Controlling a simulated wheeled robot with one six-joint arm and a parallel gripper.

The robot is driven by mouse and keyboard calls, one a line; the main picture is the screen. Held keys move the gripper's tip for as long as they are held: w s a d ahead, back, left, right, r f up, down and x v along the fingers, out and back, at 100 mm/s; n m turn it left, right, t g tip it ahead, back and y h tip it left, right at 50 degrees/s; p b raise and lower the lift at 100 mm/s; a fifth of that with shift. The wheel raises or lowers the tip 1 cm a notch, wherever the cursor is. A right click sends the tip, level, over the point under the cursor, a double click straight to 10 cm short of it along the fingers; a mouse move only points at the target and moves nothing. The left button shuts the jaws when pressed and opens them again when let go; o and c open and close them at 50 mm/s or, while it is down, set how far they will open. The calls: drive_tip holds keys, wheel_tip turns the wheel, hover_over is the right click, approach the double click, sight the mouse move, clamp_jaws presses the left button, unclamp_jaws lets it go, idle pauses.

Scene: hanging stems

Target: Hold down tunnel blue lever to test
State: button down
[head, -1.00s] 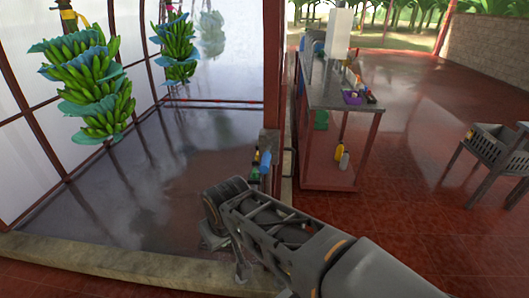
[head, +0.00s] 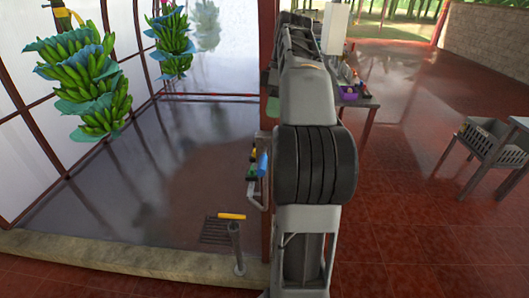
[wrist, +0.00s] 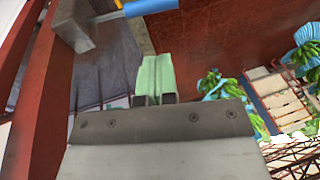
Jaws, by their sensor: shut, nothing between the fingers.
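The blue lever (head: 263,163) shows in the head view as a short blue cylinder on a small station by the red post, just left of my arm. In the wrist view a blue bar (wrist: 150,6) at the top edge, beside a grey block (wrist: 76,24), looks like the same lever. My gripper (wrist: 154,65) shows its pale green fingers together, empty, pointing toward the blue bar and apart from it in the picture. I cannot make out the fingertips in the head view, where my raised arm fills the centre.
Banana bunches (head: 85,80) hang at the left. A yellow-handled lever (head: 232,216) stands by the low concrete kerb (head: 120,255). A table (head: 365,101) stands behind my arm, and a grey crate (head: 490,140) stands at the right. The red floor between is clear.

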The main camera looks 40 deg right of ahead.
sight(263, 163)
drive_tip(key=shift+s+d+r, duration=0.1)
drive_tip(key=shift+d+r, duration=0.1)
drive_tip(key=shift+d, duration=0.05)
drive_tip(key=b+x, duration=0.1)
drive_tip(key=x, duration=1.3)
drive_tip(key=shift+a+b, duration=0.1)
drive_tip(key=shift+b, duration=0.25)
